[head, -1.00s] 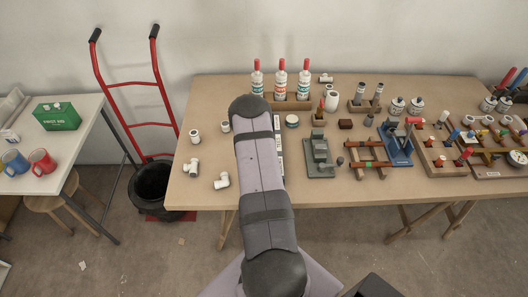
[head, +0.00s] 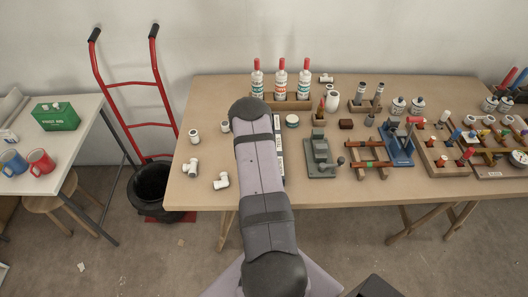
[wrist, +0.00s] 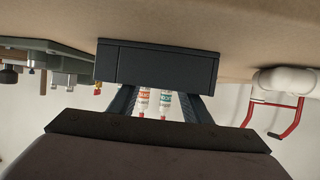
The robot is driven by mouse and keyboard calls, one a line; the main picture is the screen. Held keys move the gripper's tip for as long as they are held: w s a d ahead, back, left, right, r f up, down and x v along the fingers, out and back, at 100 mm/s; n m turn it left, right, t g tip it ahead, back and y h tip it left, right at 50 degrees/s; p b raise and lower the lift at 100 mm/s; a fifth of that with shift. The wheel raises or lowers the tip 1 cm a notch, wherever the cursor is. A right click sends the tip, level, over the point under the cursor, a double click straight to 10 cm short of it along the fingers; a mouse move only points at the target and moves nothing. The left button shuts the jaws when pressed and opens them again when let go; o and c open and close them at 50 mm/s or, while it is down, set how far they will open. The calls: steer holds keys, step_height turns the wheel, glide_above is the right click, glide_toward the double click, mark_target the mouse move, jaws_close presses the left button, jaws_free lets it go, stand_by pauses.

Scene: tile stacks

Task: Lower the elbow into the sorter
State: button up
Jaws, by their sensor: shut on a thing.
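My gripper (wrist: 160,103) shows in the wrist view, where the picture is upside down. Its two fingers come in from the lower edge and their tips pass out of sight behind a dark box wall, which I take to be the sorter (wrist: 157,66). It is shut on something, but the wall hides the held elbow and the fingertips. In the head view my arm covers the gripper and most of the sorter; only a dark and white strip of the sorter (head: 279,150) shows along the arm's right side.
Loose white fittings (head: 221,181) lie left of my arm; one shows at the wrist view's right (wrist: 285,80). A rack of red-capped bottles (head: 281,80) stands behind. A green vise-like device (head: 320,158) is close on the right.

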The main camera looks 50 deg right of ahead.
steer(key=shift+f, duration=0.1)
steer(key=o, duration=1.1)
steer(key=shift+s+a, duration=0.1)
